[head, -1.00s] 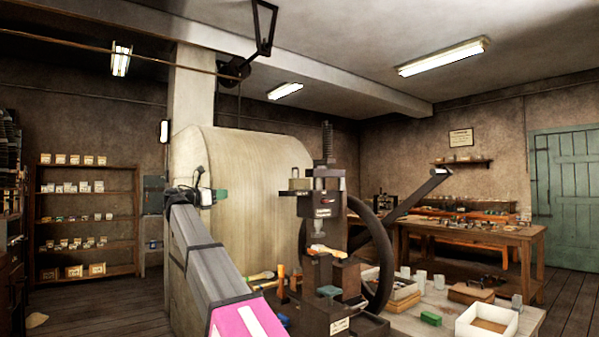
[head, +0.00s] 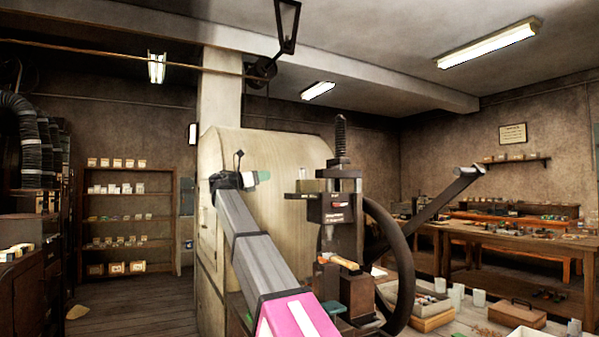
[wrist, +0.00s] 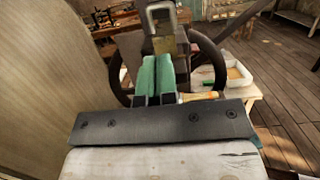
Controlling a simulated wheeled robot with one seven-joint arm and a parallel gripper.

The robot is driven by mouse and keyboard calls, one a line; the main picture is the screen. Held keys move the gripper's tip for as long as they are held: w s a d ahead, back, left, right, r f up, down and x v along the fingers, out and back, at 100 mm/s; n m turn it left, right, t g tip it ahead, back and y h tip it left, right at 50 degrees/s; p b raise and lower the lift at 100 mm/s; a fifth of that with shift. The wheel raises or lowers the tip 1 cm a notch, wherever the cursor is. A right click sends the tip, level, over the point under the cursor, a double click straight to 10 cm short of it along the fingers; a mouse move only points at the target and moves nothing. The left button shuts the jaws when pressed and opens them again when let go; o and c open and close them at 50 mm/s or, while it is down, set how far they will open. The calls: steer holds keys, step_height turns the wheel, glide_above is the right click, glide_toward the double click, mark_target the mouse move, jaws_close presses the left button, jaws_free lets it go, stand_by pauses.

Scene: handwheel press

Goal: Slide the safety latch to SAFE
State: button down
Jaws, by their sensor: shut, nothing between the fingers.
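The dark handwheel press (head: 342,215) stands on the bench right of centre in the head view, with a tall screw on top and a handwheel (head: 402,270) on its right. My gripper (head: 264,176) is left of the press head, its green fingers together and empty. In the wrist view the green fingers (wrist: 158,62) point toward the press. A grey metal loop (wrist: 151,20) with a brassy piece inside shows just beyond the fingertips; it may be the latch, but I cannot tell its position. I cannot tell whether the fingers touch it.
A large cream cylindrical housing (head: 285,150) stands behind my arm. The bench right of the press holds an open box (head: 430,310), a brown case (head: 517,314) and pale cups. A wooden-handled tool (head: 346,263) lies at the press.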

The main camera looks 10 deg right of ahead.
mark_target(305, 170)
steer(key=shift+d, duration=0.1)
steer(key=x, duration=1.3)
steer(key=shift+w+d+r, duration=0.1)
steer(key=shift+w+d, duration=0.15)
steer(key=shift+d, duration=0.15)
steer(key=shift+f+x, duration=0.2)
steer(key=shift+x, duration=0.8)
steer(key=shift+f+x, duration=0.2)
steer(key=shift+x, duration=0.8)
steer(key=shift+d+r, duration=0.1)
